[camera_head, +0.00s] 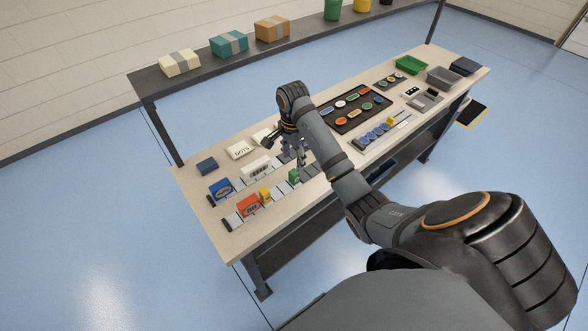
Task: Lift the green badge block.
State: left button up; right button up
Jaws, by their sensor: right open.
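The small green badge block (293,176) stands on the near rail on the table's left half. It is right of a yellow block (265,194) and an orange-red block (249,206). My right gripper (295,158) points down just above and behind the green block, with its jaws open. It looks apart from the block, but the exact gap is too small to tell. My right arm comes in from the right and crosses in front of the table. My left gripper is not in view.
A blue block (221,188) and a white block (256,168) stand on the rail behind. A dark tray (339,128) of colored badges lies right of my arm. Green (411,64) and grey bins stand far right.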

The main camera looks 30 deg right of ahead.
aim_at(294, 172)
notch_tip(294, 172, down, 4)
jog(key=shift+r+b, duration=0.1)
jog(key=shift+b, duration=1.1)
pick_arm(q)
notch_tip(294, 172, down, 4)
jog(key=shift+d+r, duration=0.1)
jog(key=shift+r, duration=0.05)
pick_arm(e)
jog(key=shift+w, duration=0.1)
jog(key=f+b, duration=0.2)
jog(key=f, duration=0.1)
jog(key=f+b, duration=0.1)
jog(key=b, duration=0.1)
jog(key=shift+d+f, duration=0.2)
jog(key=shift+d, duration=0.05)
jog(key=shift+f, duration=0.35)
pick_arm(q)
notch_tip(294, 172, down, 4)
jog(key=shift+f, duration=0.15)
pick_arm(e)
jog(key=shift+r, duration=0.1)
jog(key=shift+c, duration=0.7)
grip_shut()
